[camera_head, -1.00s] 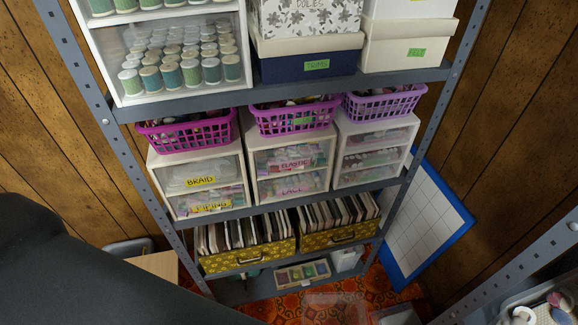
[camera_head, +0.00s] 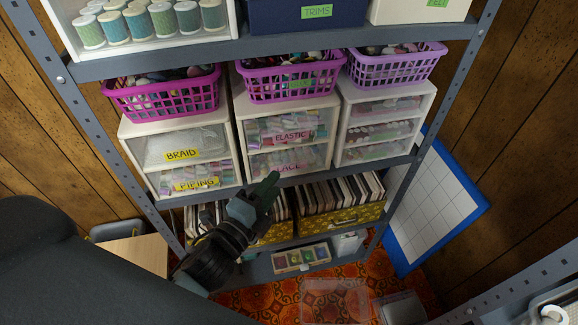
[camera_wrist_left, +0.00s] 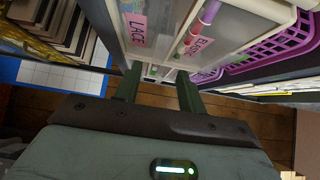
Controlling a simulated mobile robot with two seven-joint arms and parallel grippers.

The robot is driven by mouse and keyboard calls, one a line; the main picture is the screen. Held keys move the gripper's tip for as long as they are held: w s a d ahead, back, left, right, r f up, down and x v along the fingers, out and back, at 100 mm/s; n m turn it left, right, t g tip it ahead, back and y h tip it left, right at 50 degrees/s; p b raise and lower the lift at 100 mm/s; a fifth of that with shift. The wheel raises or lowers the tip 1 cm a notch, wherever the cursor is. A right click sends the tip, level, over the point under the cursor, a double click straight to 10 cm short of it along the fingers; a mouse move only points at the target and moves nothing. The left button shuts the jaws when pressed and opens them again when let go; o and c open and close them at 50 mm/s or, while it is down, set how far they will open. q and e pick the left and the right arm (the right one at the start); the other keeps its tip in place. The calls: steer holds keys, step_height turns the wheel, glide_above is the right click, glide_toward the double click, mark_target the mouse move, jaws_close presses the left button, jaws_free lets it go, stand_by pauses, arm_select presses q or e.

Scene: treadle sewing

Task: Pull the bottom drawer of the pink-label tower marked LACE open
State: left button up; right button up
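The pink-label tower (camera_head: 239,122) is a white unit with two clear-fronted drawers, in the middle of the shelf. Its upper drawer has a pink ELASTIC label (camera_head: 291,136). Its bottom drawer (camera_head: 312,158) has a pink LACE label (camera_head: 289,168) and looks shut. In the left wrist view the LACE label (camera_wrist_left: 137,27) shows close beyond the fingers. My left gripper (camera_head: 271,183) is in front of and just below the bottom drawer, hiding part of its lower edge. Its two fingers stand apart in the left wrist view (camera_wrist_left: 158,84), with nothing between them. My right gripper is not in view.
A yellow-label tower (camera_head: 180,146) stands to the left and another three-drawer tower (camera_head: 384,129) to the right. Baskets (camera_head: 290,84) sit on top. Yellow file boxes (camera_head: 342,221) are on the shelf below, close to my left gripper. A shelf post (camera_head: 440,90) stands at the right.

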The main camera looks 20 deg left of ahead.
mark_target(292, 164)
arm_select(q)
steer(key=w, duration=0.2)
steer(key=w+d, duration=0.1)
steer(key=w, duration=0.4)
steer(key=shift+w+d, duration=0.15)
steer(key=shift+d, duration=0.1)
steer(key=shift+f, duration=0.1)
jaws_close()
